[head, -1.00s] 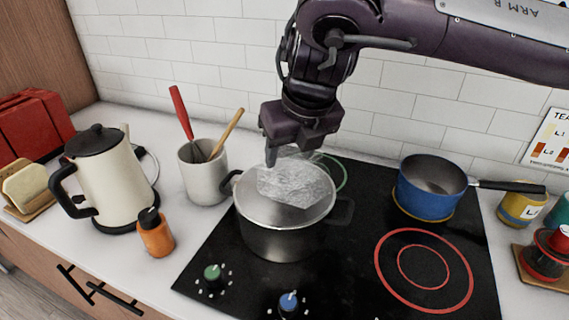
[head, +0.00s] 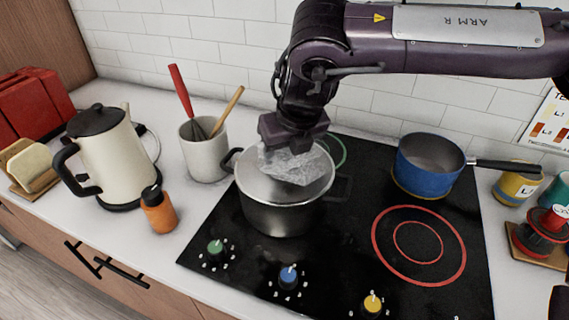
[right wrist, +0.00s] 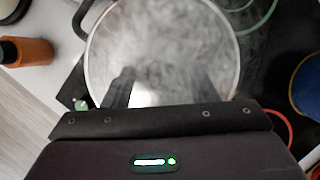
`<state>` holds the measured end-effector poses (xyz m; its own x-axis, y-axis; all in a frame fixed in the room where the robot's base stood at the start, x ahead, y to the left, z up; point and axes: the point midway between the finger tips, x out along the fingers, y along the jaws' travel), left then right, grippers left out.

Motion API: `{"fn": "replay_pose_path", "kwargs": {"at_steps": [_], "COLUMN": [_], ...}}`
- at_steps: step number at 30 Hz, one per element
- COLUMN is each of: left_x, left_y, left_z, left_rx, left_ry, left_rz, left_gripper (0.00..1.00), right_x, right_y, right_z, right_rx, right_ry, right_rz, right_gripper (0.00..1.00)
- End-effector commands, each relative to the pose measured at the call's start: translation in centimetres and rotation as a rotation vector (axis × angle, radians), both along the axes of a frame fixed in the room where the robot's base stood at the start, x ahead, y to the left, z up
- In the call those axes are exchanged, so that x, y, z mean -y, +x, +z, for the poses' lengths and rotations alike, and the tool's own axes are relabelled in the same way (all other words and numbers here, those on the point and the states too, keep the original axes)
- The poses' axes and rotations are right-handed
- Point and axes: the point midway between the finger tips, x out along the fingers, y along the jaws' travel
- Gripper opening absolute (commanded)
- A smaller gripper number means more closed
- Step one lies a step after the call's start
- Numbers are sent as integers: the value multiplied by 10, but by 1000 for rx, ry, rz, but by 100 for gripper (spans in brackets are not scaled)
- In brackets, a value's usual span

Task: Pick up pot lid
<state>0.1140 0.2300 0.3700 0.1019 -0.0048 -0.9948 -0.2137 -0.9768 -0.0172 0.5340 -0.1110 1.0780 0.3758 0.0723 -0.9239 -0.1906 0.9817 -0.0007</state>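A grey, shiny pot lid (head: 258,186) sits on the steel pot (head: 278,217) at the back left of the black cooktop. White steam hides the middle of the lid, so its knob does not show. My right gripper (head: 290,150) points down just above the lid, with its fingertips lost in the steam. In the right wrist view, the round lid (right wrist: 165,30) fills the top middle. The fingers of my right gripper (right wrist: 162,88) look spread apart there, the right one faint. I cannot tell if they touch the lid. My left gripper is not in view.
A blue pot (head: 425,175) with a black handle stands to the right. A utensil crock (head: 203,155), an orange bottle (head: 158,212) and a cream kettle (head: 112,160) stand to the left. The cooktop's red-ringed zone (head: 418,243) is bare.

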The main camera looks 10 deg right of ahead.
Motion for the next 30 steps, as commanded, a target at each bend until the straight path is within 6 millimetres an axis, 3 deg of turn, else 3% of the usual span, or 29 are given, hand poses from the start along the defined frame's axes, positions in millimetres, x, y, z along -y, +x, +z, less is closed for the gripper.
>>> {"fn": "replay_pose_path", "kwargs": {"at_steps": [1,12,23,30], "left_x": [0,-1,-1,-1], "left_y": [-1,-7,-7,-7], "left_z": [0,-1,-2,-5], "left_rx": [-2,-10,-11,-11], "left_ry": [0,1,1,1], "left_rz": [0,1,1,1], "left_gripper": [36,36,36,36], "right_x": [0,0,0,-1], "right_y": [0,0,1,1], "right_z": [0,1,7,39], "right_rx": [0,0,4,6], "right_ry": [0,0,2,4], "right_rz": [0,0,0,-1], "right_gripper": [46,0,0,0]}}
